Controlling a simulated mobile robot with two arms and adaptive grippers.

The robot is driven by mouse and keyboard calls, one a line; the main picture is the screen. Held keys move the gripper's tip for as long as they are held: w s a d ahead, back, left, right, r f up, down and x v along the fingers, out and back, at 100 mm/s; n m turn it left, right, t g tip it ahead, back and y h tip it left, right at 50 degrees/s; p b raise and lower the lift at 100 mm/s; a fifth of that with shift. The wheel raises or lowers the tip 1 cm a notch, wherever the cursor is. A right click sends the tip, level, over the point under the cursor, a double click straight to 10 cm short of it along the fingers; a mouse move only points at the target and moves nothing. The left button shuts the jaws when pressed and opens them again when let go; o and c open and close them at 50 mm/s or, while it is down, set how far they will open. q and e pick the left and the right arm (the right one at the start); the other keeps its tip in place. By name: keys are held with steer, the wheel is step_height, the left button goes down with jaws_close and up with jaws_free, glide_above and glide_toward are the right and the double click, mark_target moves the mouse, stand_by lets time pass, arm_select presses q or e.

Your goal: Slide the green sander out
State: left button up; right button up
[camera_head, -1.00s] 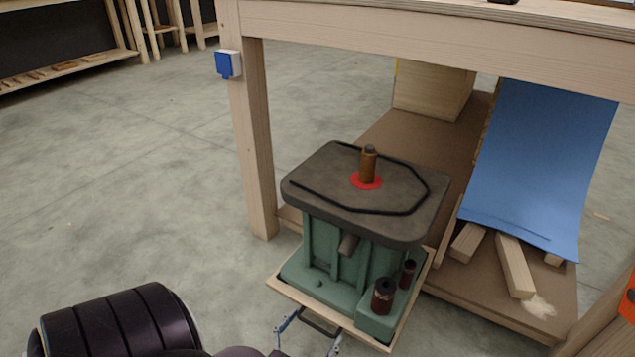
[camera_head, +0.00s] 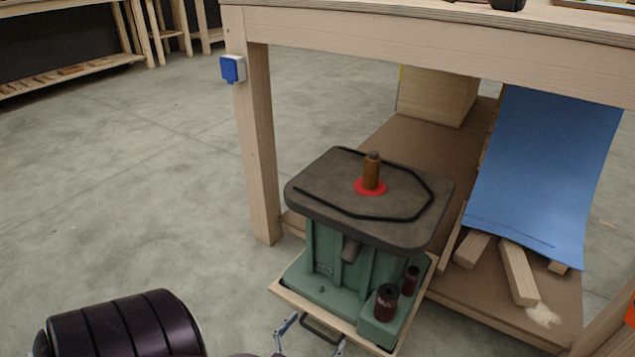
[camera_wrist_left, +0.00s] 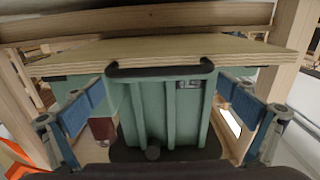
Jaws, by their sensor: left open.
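The green sander (camera_head: 345,270) has a dark grey top and a brown spindle in a red ring. It stands upright on a pale wooden sliding board (camera_head: 312,313) that sticks out from under the workbench. A black handle (camera_head: 322,328) is on the board's front edge. My left gripper (camera_head: 313,334) is at that edge, open, with a finger on each side of the handle. In the left wrist view, the blue-padded fingers of my left gripper (camera_wrist_left: 160,92) stand apart on both sides of the handle (camera_wrist_left: 160,71). Whether they touch it is unclear. My right gripper is not in view.
The workbench leg (camera_head: 258,150) stands left of the sander, with a blue socket box (camera_head: 232,69) on it. Wood offcuts (camera_head: 518,272) and a blue sheet (camera_head: 545,170) are on the lower shelf (camera_head: 455,287) to the right. The floor at left is clear.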

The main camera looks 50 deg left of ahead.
arm_select(q)
step_height(320, 180, up, 8)
steer(key=shift+r, duration=0.1)
stand_by(0.4)
stand_by(0.5)
